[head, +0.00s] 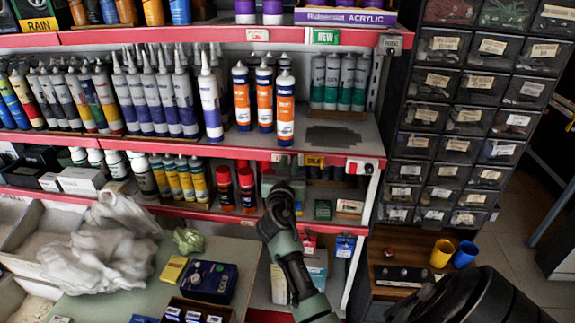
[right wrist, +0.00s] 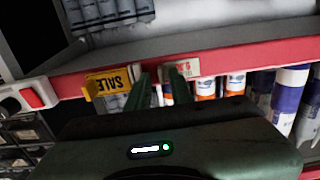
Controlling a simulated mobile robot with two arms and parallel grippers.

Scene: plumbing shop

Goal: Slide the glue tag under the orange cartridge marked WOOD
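Three white-and-orange cartridges stand on the middle shelf in the head view; the nearest one (head: 285,112) is at the front edge. Their lettering is too small to read. My right gripper (head: 272,182) is below that shelf's red rail. In the right wrist view, its two green fingers (right wrist: 159,78) point at the rail with a gap between them. A white tag with coloured print (right wrist: 183,68) sits on the rail, partly behind one finger; I cannot tell whether they touch. A pale piece beside the other finger is mostly hidden. My left gripper is not in view.
A yellow SALE tag (right wrist: 108,83) sits on the same rail, close beside the fingers. Grey-and-purple cartridges (head: 150,100) stand left of the orange ones. A dark mat (head: 335,137) lies bare at right. Red-capped bottles (head: 224,188) stand below the rail.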

